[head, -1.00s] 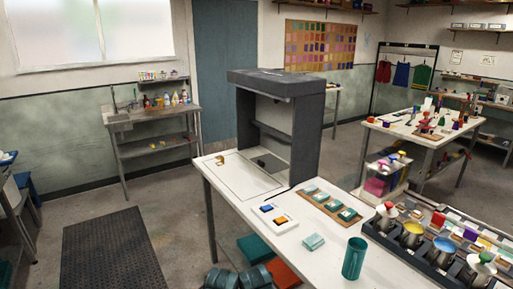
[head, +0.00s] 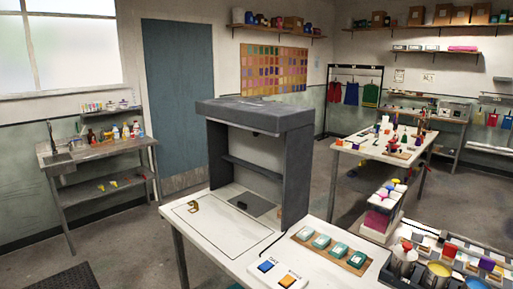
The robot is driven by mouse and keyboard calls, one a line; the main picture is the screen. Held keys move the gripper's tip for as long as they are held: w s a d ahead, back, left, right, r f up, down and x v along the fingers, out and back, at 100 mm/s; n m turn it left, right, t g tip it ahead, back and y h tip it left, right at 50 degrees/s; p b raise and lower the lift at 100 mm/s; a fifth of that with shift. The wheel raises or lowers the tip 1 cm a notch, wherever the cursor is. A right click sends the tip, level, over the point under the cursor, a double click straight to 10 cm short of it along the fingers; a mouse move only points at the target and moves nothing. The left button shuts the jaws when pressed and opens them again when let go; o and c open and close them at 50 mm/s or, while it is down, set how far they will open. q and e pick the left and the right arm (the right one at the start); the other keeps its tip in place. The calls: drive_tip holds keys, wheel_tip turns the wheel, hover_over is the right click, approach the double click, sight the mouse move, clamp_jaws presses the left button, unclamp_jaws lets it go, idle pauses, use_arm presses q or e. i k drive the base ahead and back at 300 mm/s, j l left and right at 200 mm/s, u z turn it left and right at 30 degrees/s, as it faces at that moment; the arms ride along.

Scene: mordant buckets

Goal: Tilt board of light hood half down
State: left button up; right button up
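The light hood (head: 297,172) is a dark grey, open-fronted booth with a thick top, standing on the white table in the middle of the head view. A dark board (head: 262,173) runs across the inside of the hood at mid height, in front of the lighter back. A grey flat plate (head: 252,204) with a small dark piece on it lies on the hood's floor. I cannot tell the board's exact tilt at this size. Neither of my grippers is in view.
A small brass item (head: 193,206) sits on the white table (head: 215,232) left of the hood. Blue and orange buttons and a wooden tray (head: 355,262) of teal-edged pieces lie in front. Buckets (head: 404,262) stand at the lower right. Open floor (head: 120,240) lies left of the table.

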sight(265, 151)
drive_tip(key=i+j+z, duration=0.1)
drive_tip(key=z, duration=0.85)
drive_tip(key=j+z, duration=0.45)
drive_tip(key=j, duration=0.25)
drive_tip(key=j+z, duration=0.45)
drive_tip(key=j, duration=0.2)
drive_tip(key=k+j, duration=0.1)
drive_tip(key=j, duration=0.4)
drive_tip(key=k+j, duration=0.1)
drive_tip(key=j, duration=0.35)
drive_tip(key=k+j+z, duration=0.1)
drive_tip(key=j, duration=0.4)
